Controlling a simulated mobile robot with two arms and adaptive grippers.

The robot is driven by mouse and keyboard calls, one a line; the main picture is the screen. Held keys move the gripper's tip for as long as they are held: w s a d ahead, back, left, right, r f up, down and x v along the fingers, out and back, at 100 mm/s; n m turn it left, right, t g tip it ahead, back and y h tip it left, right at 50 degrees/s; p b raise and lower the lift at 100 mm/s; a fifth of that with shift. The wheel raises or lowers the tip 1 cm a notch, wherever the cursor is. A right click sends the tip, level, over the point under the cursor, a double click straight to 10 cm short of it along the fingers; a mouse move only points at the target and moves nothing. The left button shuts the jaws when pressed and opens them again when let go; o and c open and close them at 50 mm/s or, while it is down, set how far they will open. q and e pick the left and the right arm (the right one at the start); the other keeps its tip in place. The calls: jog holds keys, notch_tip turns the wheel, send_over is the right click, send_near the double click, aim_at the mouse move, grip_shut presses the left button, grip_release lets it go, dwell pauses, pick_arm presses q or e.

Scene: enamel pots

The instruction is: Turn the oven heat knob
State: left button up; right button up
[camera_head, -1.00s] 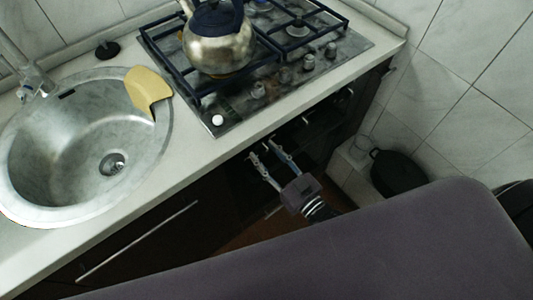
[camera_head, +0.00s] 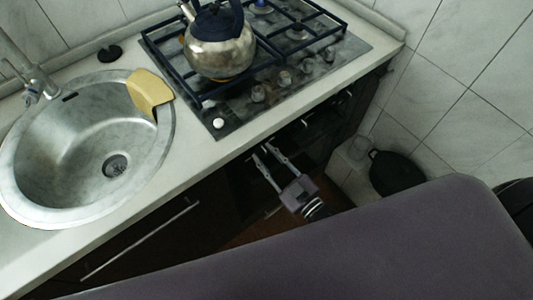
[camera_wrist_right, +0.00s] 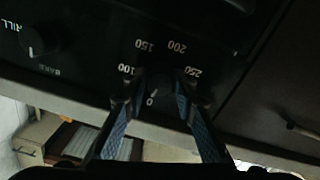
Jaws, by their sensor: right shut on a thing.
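The oven heat knob (camera_wrist_right: 160,88) is dark and round. It sits on the black oven panel in the right wrist view, with the white numbers 100, 150, 200 and 250 around it and a 0 at its lower side. My right gripper (camera_wrist_right: 158,86) has a fingertip on each side of the knob and is shut on it. In the head view, my right gripper (camera_head: 264,153) reaches the dark oven front below the counter edge; the knob is too dark to make out there. My left gripper is not in view.
A second knob (camera_wrist_right: 38,42), labelled for grill and bake, is to the left on the panel. A metal kettle (camera_head: 219,48) stands on the gas hob (camera_head: 229,120) above the oven.

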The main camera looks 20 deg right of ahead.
jog(key=shift+n+p, duration=0.35)
jog(key=shift+n, duration=0.75)
jog(key=o, duration=1.1)
jog(key=shift+o, duration=0.2)
jog(key=shift+s, duration=0.1)
jog(key=v, duration=1.2)
